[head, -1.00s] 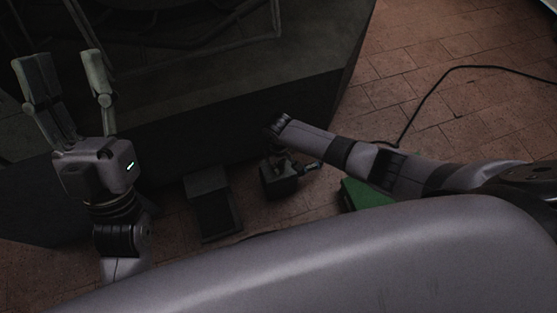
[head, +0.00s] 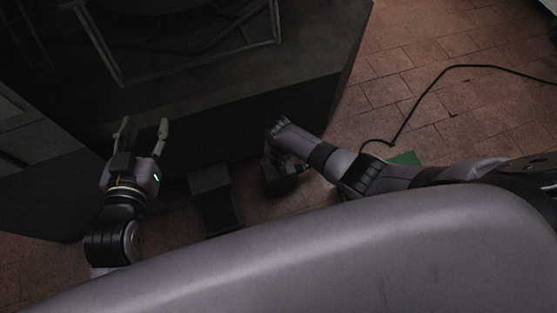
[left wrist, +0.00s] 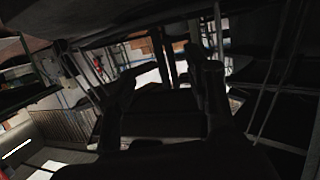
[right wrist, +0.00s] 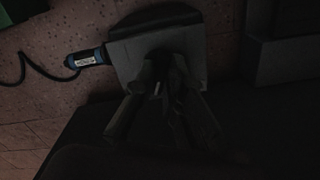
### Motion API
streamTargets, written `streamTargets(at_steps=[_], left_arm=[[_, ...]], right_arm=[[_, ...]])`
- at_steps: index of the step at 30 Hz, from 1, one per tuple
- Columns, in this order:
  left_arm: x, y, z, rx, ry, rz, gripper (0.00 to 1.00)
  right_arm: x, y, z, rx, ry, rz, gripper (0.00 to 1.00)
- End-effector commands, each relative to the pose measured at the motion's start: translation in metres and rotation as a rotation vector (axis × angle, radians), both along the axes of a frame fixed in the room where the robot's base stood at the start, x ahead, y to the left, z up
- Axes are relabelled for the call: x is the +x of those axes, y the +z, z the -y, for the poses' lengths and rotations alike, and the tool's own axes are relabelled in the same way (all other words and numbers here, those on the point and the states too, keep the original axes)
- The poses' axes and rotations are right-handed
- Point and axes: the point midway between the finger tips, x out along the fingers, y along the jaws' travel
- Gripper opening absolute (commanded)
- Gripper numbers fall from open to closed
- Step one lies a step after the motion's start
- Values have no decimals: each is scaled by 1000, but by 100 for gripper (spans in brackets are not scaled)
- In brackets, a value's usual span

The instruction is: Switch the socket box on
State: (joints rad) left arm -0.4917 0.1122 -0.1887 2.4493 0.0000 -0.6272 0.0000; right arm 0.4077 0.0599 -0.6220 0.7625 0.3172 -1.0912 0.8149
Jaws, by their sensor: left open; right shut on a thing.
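The socket box (head: 287,180) is a small dark box low beside the big dark machine in the head view. It shows larger as a grey box (right wrist: 138,65) in the right wrist view, with a blue plug (right wrist: 88,58) and black cable at its left side. My right gripper (right wrist: 163,82) is at the box, its fingers shut on a part of it. The fingers and the dark image hide the gripped part, so I cannot tell the switch position. My left gripper (head: 145,125) is open and empty in front of the machine, left of the box.
A dark pedal-like block (head: 214,200) stands on the floor left of the socket box. The large dark machine (head: 230,120) fills the upper left. A green object (head: 405,159) lies partly behind my right arm. A black cable (head: 430,90) crosses the open brick floor at right.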

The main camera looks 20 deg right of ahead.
Motion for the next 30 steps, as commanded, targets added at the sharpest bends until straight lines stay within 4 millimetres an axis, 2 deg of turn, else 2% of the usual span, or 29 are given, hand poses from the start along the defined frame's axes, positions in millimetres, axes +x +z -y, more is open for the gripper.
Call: streamTargets(at_steps=[6, 12, 28, 29, 30], left_arm=[[-14, -26, -7, 37, 10, -158, 47], [-22, -39, -11, 55, 15, -231, 47], [-25, -44, -13, 61, 17, -255, 47], [-25, -44, -13, 61, 17, -255, 47], [-25, -44, -12, 61, 17, -255, 47]], right_arm=[[0, 1, 0, 0, -117, 0, 0], [1, 1, 0, -1, -173, 2, 0], [1, 0, 1, -1, -195, 3, 0], [1, 0, 1, -1, -195, 3, 13], [1, 1, 1, -1, -195, 3, 15]])
